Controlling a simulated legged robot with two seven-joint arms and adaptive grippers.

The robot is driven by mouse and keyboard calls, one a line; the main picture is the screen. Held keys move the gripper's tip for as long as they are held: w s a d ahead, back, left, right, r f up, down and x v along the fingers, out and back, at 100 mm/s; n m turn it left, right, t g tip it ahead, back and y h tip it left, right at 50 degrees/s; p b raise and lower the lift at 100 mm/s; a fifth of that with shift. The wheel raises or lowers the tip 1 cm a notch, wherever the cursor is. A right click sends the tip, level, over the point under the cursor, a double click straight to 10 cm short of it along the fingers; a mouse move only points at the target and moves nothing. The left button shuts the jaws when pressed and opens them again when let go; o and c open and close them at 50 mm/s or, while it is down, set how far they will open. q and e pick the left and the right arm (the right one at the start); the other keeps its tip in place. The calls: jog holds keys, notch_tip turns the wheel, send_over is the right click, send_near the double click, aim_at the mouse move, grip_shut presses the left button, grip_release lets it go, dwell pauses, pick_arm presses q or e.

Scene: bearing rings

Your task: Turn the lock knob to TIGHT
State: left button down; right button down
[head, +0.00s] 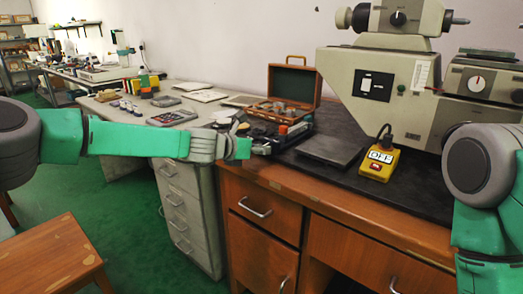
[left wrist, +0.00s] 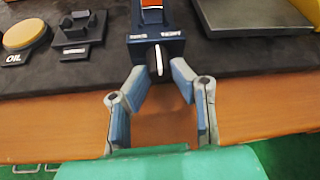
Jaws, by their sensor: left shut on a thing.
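In the head view the block (head: 284,133) is at the bench edge, partly behind my left gripper (head: 258,149). My right gripper is out of view.
A yellow box marked OFF (head: 380,163) and a dark flat plate (head: 330,150) lie right of the block. An open wooden case (head: 294,84) stands behind. A large grey machine (head: 385,80) fills the right. An OIL pad (left wrist: 24,34) is left.

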pick_arm(q)
jog(key=shift+r, duration=0.1)
jog(key=shift+a+m+y+b, duration=0.1)
jog(key=shift+m+y+b, duration=0.25)
jog(key=shift+m+y, duration=0.2)
jog(key=shift+m+t+y+b, duration=0.95)
jog(key=shift+m+b, duration=0.35)
jog(key=shift+m, duration=0.45)
jog(key=shift+r, duration=0.1)
jog(key=c, duration=1.4)
grip_release()
jog(key=shift+c, duration=0.2)
jog(key=shift+o, duration=0.2)
jog(key=shift+d, duration=0.25)
